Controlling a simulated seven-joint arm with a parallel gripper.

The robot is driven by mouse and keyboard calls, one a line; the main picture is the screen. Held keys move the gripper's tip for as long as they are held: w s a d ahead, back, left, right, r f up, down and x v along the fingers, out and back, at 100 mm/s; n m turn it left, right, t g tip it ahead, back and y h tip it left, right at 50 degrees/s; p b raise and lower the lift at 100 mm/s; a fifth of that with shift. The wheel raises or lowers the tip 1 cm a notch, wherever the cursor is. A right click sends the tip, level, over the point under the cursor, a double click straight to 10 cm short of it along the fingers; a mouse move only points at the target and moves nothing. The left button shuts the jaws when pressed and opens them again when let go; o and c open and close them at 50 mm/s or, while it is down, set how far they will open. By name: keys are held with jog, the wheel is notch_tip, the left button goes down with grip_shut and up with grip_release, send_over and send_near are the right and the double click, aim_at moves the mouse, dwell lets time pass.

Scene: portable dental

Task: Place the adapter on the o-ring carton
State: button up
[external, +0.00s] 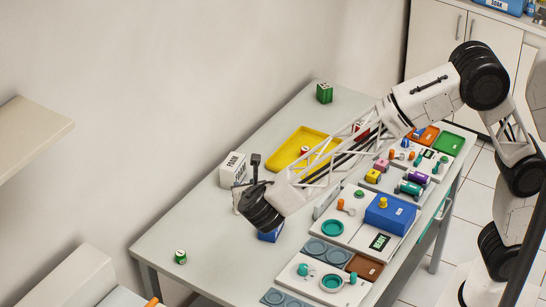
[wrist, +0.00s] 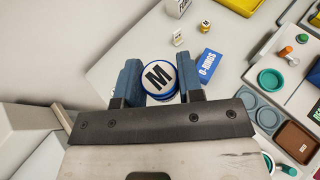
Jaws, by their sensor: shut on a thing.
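In the wrist view, my gripper (wrist: 160,64) is shut on a round blue piece with a white top marked M, the adapter (wrist: 158,77). One finger is on each side of it. The o-ring carton (wrist: 209,65), blue with white O-RINGS lettering, lies on the table to the right of the right finger, apart from the adapter in the picture. In the external view, the carton (external: 271,235) shows partly below my black wrist. The wrist hides my fingers and the adapter there. The height of the adapter above the table is hard to tell.
A white FOAM box (external: 232,170) stands near the wrist. A yellow tray (external: 290,152) is behind the arm. Trays with several small parts and a blue box (external: 390,214) fill the right side. A green can (external: 180,257) stands at the left; the table around it is clear.

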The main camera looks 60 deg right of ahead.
jog(key=s+d+f+m+g+h, duration=0.1)
jog(key=s+d+f+m, duration=0.1)
jog(key=s+d+f, duration=0.4)
jog(key=s+d+f+m+g+h, duration=0.2)
jog(key=s+d+f, duration=0.5)
jog(key=d+f, duration=0.4)
jog(key=d, duration=0.2)
jog(key=shift+s+d+f+g, duration=0.25)
jog(key=shift+d+f+g, duration=0.05)
jog(key=shift+d, duration=0.05)
send_over(271, 237)
jog(key=w+d, duration=0.3)
jog(key=d, duration=0.1)
jog(key=shift+s+d+f, duration=0.1)
jog(key=shift+s+f, duration=0.1)
jog(key=shift+f, duration=0.55)
jog(key=shift+f, duration=1.75)
jog(key=shift+f, duration=0.1)
